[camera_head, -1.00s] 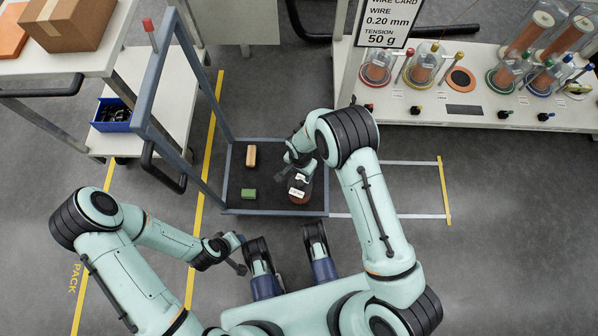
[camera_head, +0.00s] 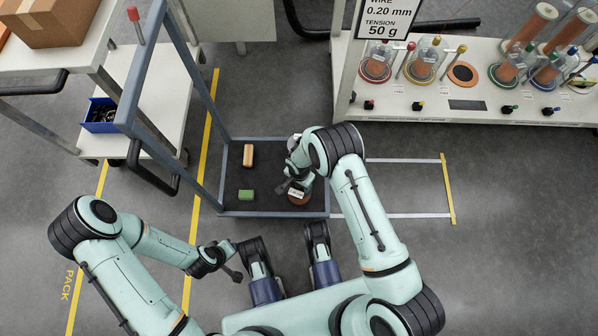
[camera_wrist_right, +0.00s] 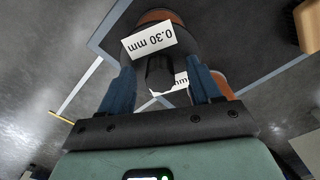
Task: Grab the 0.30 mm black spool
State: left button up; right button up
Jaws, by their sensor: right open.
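The 0.30 mm black spool (camera_wrist_right: 155,17), dark with an orange-brown part and a white label, is at the top of the right wrist view. In the head view the spool (camera_head: 299,198) stands near the right front corner of a dark tray, partly hidden by my right arm. My right gripper (camera_wrist_right: 160,78) is open, its blue fingers on either side of a dark post near the spool; contact cannot be told. The right gripper (camera_head: 293,183) is over the spool in the head view.
A white bench (camera_head: 440,112) with several spools stands at the right back. A shelf with a blue bin (camera_head: 101,115) and cardboard box (camera_head: 55,22) is at left.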

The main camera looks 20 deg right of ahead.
jog(key=shift+f, duration=0.35)
grip_shut()
jog(key=shift+w+r, duration=0.15)
dwell(1.0)
